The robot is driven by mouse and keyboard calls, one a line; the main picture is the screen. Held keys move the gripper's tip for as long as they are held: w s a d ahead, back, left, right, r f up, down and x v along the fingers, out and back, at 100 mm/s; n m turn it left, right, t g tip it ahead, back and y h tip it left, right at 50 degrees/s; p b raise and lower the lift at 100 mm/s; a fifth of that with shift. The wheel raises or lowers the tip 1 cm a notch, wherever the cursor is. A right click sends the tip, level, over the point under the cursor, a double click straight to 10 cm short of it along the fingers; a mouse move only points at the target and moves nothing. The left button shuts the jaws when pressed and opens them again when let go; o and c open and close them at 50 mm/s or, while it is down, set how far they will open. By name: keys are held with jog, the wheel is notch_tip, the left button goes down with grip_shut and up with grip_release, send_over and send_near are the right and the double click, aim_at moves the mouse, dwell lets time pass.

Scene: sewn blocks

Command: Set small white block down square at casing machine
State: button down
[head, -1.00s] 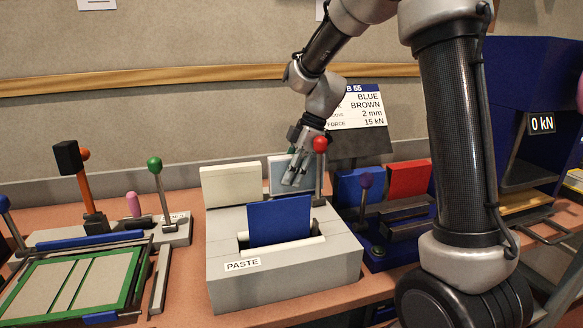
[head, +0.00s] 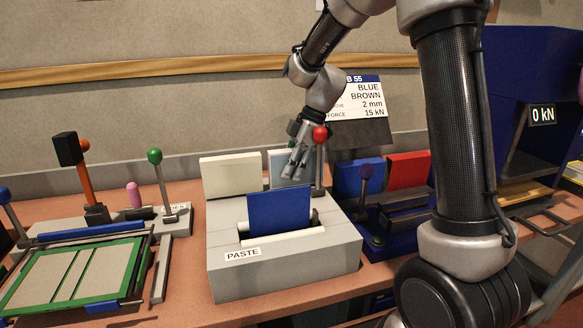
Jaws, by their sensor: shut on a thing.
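The casing machine (head: 283,270) is a grey box labelled PASTE, with a blue cover (head: 280,217) standing upright in its front slot. A cream-white block (head: 231,176) stands upright at its back left. My gripper (head: 294,168) points down over the machine's back right, beside the red-knobbed lever (head: 319,165). It is shut on a smaller pale block, which I take as the small white block (head: 279,164); this block looks upright behind the near finger. Its lower edge is hidden by the blue cover and machine, so I cannot tell whether it touches down.
A green-framed board station (head: 75,275) with levers is at the left. A dark blue machine (head: 395,215) with a red panel stands close on the right. A sign (head: 358,103) stands behind. A tall blue press (head: 530,110) is at the far right.

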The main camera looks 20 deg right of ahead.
jog(key=shift+s+f, duration=0.1)
jog(key=shift+f, duration=0.05)
jog(key=c, duration=1.2)
grip_release()
jog(key=shift+o, duration=0.2)
